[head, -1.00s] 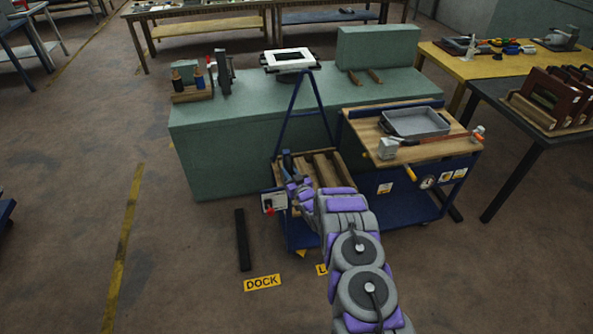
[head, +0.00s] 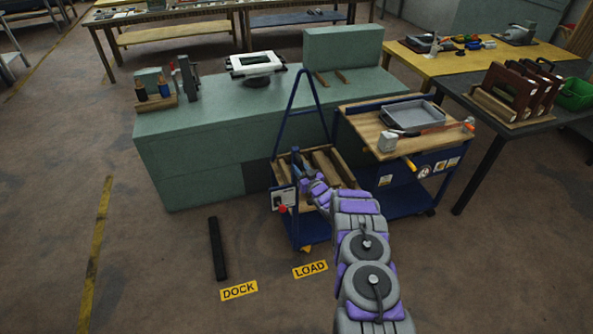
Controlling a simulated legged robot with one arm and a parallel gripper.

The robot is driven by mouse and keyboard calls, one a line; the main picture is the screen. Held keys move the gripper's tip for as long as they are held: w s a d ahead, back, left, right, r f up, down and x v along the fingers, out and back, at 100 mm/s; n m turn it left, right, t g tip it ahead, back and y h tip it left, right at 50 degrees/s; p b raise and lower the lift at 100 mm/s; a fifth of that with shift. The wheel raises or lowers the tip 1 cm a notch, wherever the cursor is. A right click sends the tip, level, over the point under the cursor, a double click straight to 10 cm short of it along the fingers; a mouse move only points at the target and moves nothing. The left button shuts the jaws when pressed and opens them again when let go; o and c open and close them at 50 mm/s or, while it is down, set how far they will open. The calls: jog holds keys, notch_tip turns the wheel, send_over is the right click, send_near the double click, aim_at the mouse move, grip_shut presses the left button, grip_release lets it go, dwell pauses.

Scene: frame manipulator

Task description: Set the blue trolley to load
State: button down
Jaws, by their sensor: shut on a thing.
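The blue trolley (head: 393,203) stands on the floor in front of the green bench, with a tall blue A-shaped frame, a slatted wooden bay at its left and a raised wooden top at its right. My gripper (head: 299,164) is shut at the trolley's left end, by a blue upright near the frame's foot. The exact grip is small and partly hidden by my wrist. A yellow LOAD label (head: 310,269) lies on the floor just in front of the trolley's near left corner. A yellow DOCK label (head: 239,290) lies further left.
A black floor bar (head: 217,248) lies left of the trolley, with clear floor between. The green bench (head: 190,150) stands close behind. A dark table (head: 467,92) stands at the right. A grey tray (head: 414,116) and a mallet (head: 389,141) rest on the trolley top.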

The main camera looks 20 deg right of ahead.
jog(key=shift+d, duration=0.65)
jog(key=c, duration=1)
grip_release()
jog(key=shift+c, duration=0.2)
jog(key=shift+s, duration=0.1)
jog(key=s+d, duration=0.1)
jog(key=s, duration=0.4)
jog(key=s+d+p, duration=0.1)
jog(key=s, duration=0.5)
jog(key=s+d+p, duration=0.1)
jog(key=s, duration=0.4)
jog(key=shift+s+d, duration=0.2)
jog(key=shift+s, duration=0.2)
